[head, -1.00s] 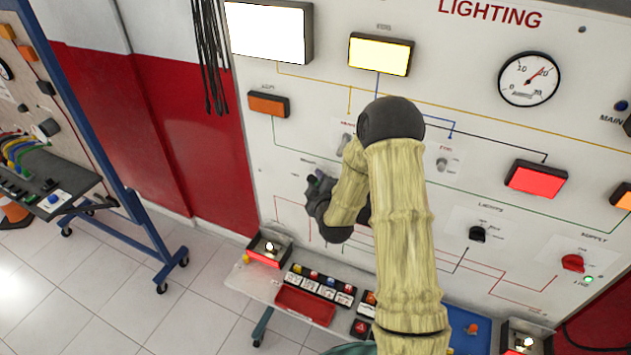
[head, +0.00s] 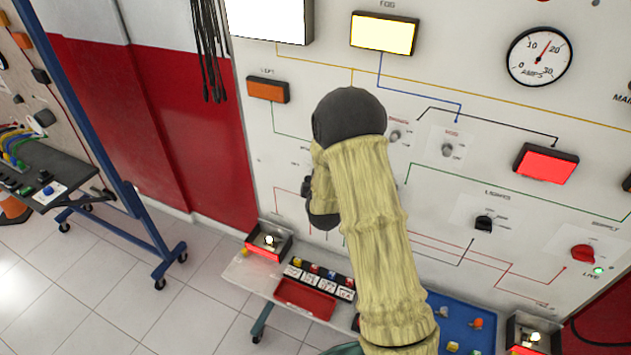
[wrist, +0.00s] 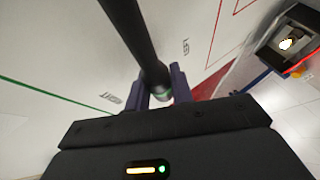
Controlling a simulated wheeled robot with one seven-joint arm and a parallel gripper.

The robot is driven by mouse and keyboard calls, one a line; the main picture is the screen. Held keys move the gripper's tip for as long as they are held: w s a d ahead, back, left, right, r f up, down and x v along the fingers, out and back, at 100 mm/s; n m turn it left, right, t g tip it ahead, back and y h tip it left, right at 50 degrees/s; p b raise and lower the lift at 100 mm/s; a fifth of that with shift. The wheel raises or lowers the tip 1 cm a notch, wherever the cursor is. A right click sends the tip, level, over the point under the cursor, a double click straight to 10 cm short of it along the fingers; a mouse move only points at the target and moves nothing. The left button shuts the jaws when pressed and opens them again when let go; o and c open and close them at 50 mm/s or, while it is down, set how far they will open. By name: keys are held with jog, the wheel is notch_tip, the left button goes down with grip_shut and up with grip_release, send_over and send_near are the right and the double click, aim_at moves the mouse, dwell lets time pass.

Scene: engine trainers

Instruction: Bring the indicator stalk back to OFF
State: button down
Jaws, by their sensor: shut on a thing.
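The indicator stalk (wrist: 135,35) is a black rod on the white lighting panel; in the wrist view it slants from the top centre down between my fingers. My gripper (wrist: 162,88) is shut on the stalk near its rounded end, with one dark purple finger on each side. In the head view my arm hides the stalk and most of my gripper. The left lamp (head: 267,89) is dull orange and looks unlit.
The panel carries a lit fog lamp (head: 384,34), a red lamp (head: 545,164), an amps gauge (head: 538,56) and a black knob (head: 483,223). Below stands a bench with a red tray (head: 304,298) and a blue tray (head: 468,315). Floor is clear at lower left.

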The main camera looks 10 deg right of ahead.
jog(key=shift+a+f, duration=0.1)
jog(key=shift+a, duration=0.05)
jog(key=c, duration=1.2)
grip_release()
jog(key=shift+w, duration=0.1)
jog(key=b+v, duration=1.3)
jog(key=v, duration=0.4)
